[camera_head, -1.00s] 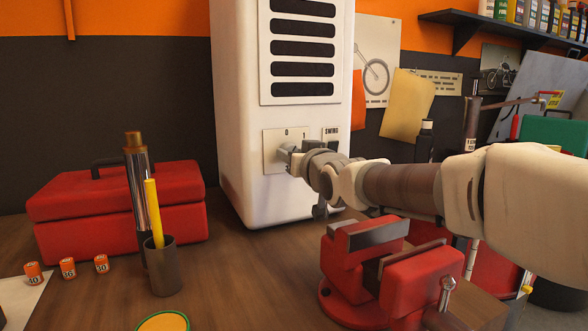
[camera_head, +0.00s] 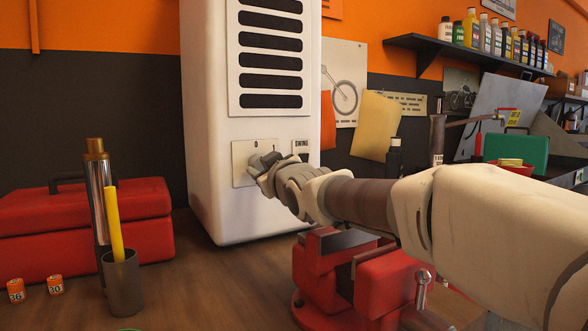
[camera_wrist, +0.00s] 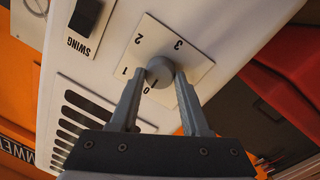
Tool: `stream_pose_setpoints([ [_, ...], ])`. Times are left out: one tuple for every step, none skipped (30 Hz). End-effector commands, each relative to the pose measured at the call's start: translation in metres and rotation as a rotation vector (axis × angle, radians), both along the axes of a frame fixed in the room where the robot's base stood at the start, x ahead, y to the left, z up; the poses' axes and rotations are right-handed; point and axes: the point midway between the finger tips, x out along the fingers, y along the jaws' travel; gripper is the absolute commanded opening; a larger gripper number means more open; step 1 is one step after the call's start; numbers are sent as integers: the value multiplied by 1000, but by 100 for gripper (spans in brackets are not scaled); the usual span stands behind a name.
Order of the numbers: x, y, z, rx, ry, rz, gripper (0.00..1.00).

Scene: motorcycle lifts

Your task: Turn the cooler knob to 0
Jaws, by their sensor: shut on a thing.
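The cooler (camera_head: 215,110) is a tall white box with dark vents, standing on the workbench. Its knob (camera_wrist: 160,72) is a round grey dial on a pale square plate (camera_wrist: 190,58) marked 0, 1, 2 and 3. The numbers appear turned over in the wrist view. My gripper (camera_wrist: 157,78) is shut on the knob, one finger on each side. The knob's pointer is too small to read surely; it seems to face near the 0. In the head view, my gripper (camera_head: 260,175) covers the knob and part of the plate.
A SWING switch (camera_wrist: 84,15) sits beside the plate. A red vise (camera_head: 325,265) stands under my arm. Bare bench lies before the cooler.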

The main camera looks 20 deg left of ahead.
Motion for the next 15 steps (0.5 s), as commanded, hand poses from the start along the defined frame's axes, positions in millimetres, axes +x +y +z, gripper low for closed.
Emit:
stream_pose_setpoints([
  [0, 0, 1, -2, -5, -1, 0],
  [0, 0, 1, -2, -7, 0, 0],
  [0, 0, 1, -2, -7, 0, 0],
  [0, 0, 1, -3, -8, 0, 0],
  [0, 0, 1, -3, -8, 0, 0],
  [0, 0, 1, -3, -8, 0, 0],
  [0, 0, 1, -3, -8, 0, 0],
  [0, 0, 1, -2, -7, 0, 0],
  [0, 0, 1, -2, -7, 0, 0],
  [0, 0, 1, -2, -7, 0, 0],
  [0, 0, 1, -2, -7, 0, 0],
  [0, 0, 1, -2, -7, 0, 50],
  [0, 0, 1, -2, -7, 0, 56],
  [0, 0, 1, -3, -7, -1, 61],
  [0, 0, 1, -3, -7, -1, 68],
])
